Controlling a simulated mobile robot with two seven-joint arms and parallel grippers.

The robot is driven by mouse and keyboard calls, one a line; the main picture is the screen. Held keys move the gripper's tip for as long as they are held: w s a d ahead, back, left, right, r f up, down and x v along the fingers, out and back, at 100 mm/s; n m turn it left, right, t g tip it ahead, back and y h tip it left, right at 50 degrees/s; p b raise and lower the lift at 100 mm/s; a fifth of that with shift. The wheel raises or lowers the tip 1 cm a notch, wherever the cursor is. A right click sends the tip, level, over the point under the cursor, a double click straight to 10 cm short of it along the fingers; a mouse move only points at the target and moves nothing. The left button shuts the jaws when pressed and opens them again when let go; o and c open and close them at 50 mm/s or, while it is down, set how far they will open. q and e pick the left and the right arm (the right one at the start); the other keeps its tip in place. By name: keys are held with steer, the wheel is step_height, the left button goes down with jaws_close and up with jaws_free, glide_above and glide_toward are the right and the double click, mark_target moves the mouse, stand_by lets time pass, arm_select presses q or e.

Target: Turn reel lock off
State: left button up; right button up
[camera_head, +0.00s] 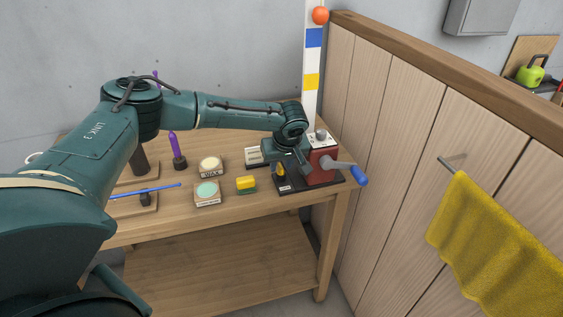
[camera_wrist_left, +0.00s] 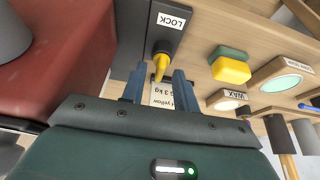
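The red reel (camera_head: 320,168) sits on a dark base plate at the right end of the workbench, with a grey crank and blue handle (camera_head: 360,176). The lock lever (camera_wrist_left: 160,64), yellow on a dark round pivot, stands beside the LOCK label (camera_wrist_left: 171,21) in the left wrist view. The lever also shows small in the head view (camera_head: 281,170). My left gripper (camera_wrist_left: 159,88) is open, its two fingers apart on either side of the lever's yellow tip. I see no clear contact. The wrist hides part of the reel in the head view. My right gripper is out of view.
A yellow-green sponge (camera_head: 246,184), a wax tin (camera_head: 210,165) and another tin (camera_head: 207,192) lie left of the reel. A purple-handled tool (camera_head: 177,150) stands farther back. A striped post (camera_head: 312,70) and wooden panelling (camera_head: 400,130) stand close behind and right.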

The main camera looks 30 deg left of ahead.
arm_select(q)
jaws_close()
stand_by(0.3)
steer(key=shift+f+m, duration=0.1)
steer(key=shift+m, duration=0.3)
steer(key=shift+s+a+m+t+h, duration=0.15)
steer(key=shift+m+t+h, duration=0.25)
steer(key=shift+m, duration=0.6)
steer(key=m+h, duration=0.1)
steer(key=m, duration=0.3)
steer(key=shift+h, duration=0.4)
steer(key=m+h, duration=0.1)
steer(key=m, duration=0.2)
steer(key=m+h, duration=0.1)
steer(key=m, duration=0.1)
steer(key=shift+a+m, duration=0.2)
steer(key=shift+m, duration=0.2)
steer(key=m+h, duration=0.1)
steer(key=m, duration=0.4)
steer(key=shift+a+h, duration=0.1)
steer(key=shift+h, duration=0.3)
steer(key=shift+m+g, duration=0.3)
